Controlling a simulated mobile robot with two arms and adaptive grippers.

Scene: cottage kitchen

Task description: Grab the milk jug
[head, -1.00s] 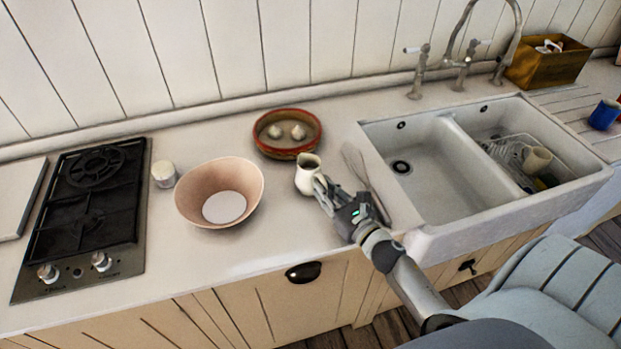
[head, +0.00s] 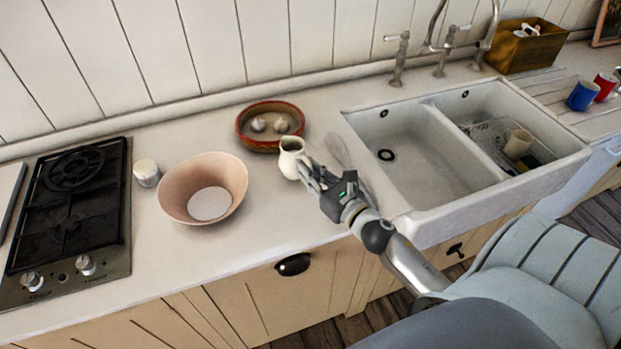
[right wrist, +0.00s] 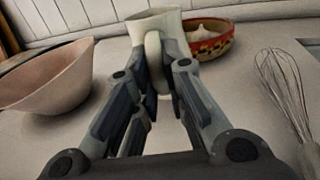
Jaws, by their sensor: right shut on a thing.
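The cream milk jug (head: 291,157) is upright at the counter's middle, between the pink bowl and the sink. My right gripper (head: 307,172) reaches it from the front right and is shut on it. In the right wrist view the jug (right wrist: 152,32) stands ahead, with its handle between the two fingers of the gripper (right wrist: 158,85). The fingers hide part of the jug's lower body, and I cannot tell whether its base touches the counter. My left gripper is not in view.
A pink bowl (head: 232,180) stands left of the jug, and a red-rimmed dish (head: 243,142) with garlic bulbs behind it. A whisk (right wrist: 285,85) lies to the right. The double sink (head: 400,185) is further right, the hob (head: 110,240) at left.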

